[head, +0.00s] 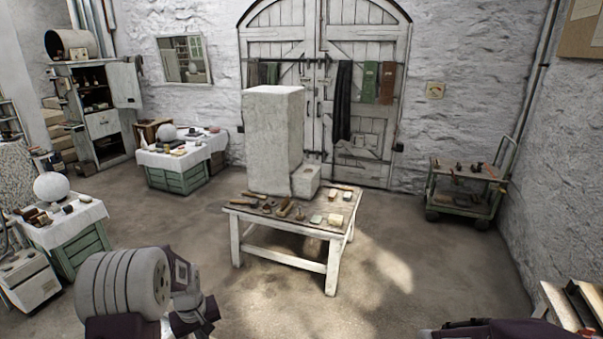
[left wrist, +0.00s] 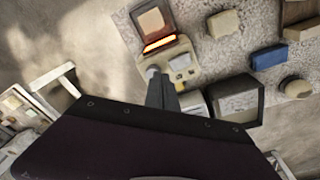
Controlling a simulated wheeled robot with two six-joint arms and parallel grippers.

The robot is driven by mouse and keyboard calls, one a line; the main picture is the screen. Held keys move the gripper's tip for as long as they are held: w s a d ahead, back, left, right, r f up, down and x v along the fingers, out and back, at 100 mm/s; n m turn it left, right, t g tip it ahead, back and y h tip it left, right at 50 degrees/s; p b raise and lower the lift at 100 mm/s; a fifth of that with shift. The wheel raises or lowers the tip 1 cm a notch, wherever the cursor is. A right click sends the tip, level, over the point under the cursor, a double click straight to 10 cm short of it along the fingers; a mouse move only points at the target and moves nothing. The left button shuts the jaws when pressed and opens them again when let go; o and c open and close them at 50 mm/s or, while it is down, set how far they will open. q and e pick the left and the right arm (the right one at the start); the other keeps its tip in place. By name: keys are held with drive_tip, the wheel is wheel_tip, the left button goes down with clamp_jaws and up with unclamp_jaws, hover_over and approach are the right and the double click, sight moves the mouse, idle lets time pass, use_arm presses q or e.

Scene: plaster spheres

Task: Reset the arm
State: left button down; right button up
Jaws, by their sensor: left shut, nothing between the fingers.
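My left arm comes in at the lower left of the head view, with a dark end part (head: 203,314) low in the picture. In the left wrist view my left gripper (left wrist: 162,92) has its dark fingers together, with nothing between them. It appears over or beside a pale device with a glowing orange strip (left wrist: 159,44); I cannot tell whether they touch. Part of my right arm (head: 510,331) shows at the bottom right of the head view; its gripper is out of view. One white sphere (head: 52,186) rests on the left cloth-covered table, another (head: 167,131) on the one behind.
A wheeled cart (head: 465,190) stands at the right wall. In the wrist view a blue block (left wrist: 269,57) lies on a speckled surface. Floor around the worktable is open.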

use_arm(q)
drive_tip(key=s+d+m+b, duration=0.45)
drive_tip(key=s+d, duration=0.45)
drive_tip(key=d, duration=0.3)
drive_tip(key=s+m, duration=0.2)
drive_tip(key=s, duration=0.4)
drive_tip(key=shift+s+d+f+h+p, duration=0.2)
drive_tip(key=shift+s+f+h+p, duration=0.05)
drive_tip(key=shift+h+p, duration=0.1)
use_arm(e)
drive_tip(key=f, duration=0.5)
drive_tip(key=shift+s+d+f, duration=0.15)
drive_tip(key=shift+d+f, duration=0.05)
drive_tip(key=shift+f, duration=0.15)
use_arm(q)
drive_tip(key=shift+w+m, duration=0.1)
drive_tip(key=shift+m, duration=0.15)
use_arm(e)
drive_tip(key=shift+a, duration=0.1)
